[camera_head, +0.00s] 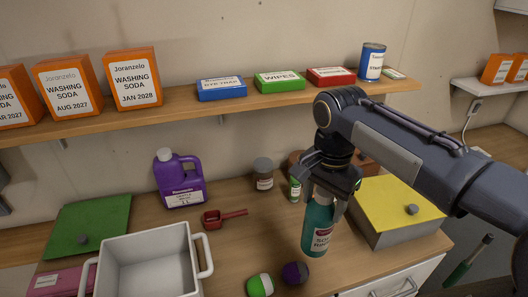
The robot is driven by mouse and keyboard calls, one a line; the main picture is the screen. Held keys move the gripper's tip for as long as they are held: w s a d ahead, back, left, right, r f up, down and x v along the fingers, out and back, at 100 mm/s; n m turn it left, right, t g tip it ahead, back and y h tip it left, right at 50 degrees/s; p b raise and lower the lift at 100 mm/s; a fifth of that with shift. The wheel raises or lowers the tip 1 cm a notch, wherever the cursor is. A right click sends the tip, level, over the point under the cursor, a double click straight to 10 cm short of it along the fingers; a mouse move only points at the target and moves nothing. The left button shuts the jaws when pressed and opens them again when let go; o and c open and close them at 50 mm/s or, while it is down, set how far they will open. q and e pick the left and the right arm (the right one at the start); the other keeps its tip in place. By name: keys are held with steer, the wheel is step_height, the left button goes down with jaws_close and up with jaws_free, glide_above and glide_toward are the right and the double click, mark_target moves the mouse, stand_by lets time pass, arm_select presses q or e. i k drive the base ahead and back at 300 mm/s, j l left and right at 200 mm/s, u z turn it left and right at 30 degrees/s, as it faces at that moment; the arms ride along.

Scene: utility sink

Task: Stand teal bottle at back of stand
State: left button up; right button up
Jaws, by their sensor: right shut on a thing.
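My right gripper (332,182) comes in from the right and is shut on the teal bottle (317,232). The bottle hangs below the fingers, roughly upright with a slight tilt. It has a white and red label on its front. Its top is hidden by the gripper. I cannot tell whether its base touches the wooden counter (240,250) or is a little above it. No separate stand is clearly identifiable. My left gripper is not in view.
A grey box with a yellow lid (395,210) stands close on the right. A small green-labelled container (295,189) and a grey-lidded jar (263,174) are behind.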

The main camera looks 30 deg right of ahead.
mark_target(232, 194)
steer(key=k, duration=1)
